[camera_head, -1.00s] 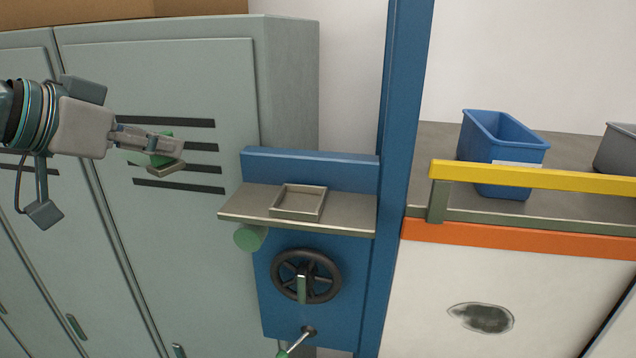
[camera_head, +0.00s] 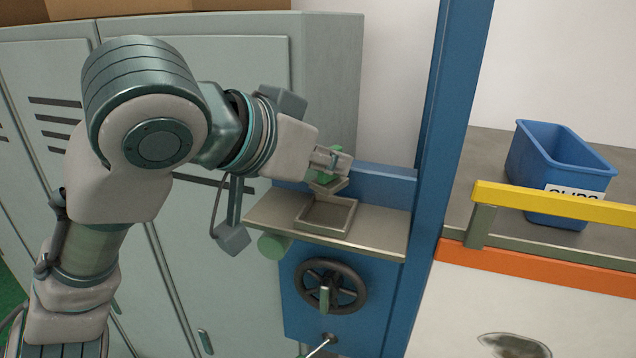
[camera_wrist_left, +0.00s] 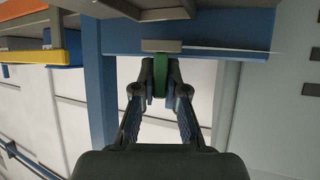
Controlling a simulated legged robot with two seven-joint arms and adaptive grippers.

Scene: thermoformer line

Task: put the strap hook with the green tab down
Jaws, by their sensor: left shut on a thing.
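My left gripper (camera_head: 332,166) is shut on the strap hook by its green tab (camera_head: 325,178). The hook's grey metal part (camera_head: 328,188) hangs below the fingers, over the back of a shallow square tray (camera_head: 350,220) on the steel shelf (camera_head: 278,222). I cannot tell whether the hook touches the tray's rim. In the left wrist view the green tab (camera_wrist_left: 160,76) is between the two fingers, with the grey part (camera_wrist_left: 161,46) beyond it. My right gripper is out of view.
A blue upright post (camera_head: 450,130) stands right of the shelf. Below the shelf are a black handwheel (camera_head: 331,265) and a green cylinder (camera_head: 274,246). Grey lockers (camera_head: 330,90) stand behind. A blue bin (camera_head: 560,165) sits on the right counter behind a yellow rail (camera_head: 560,202).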

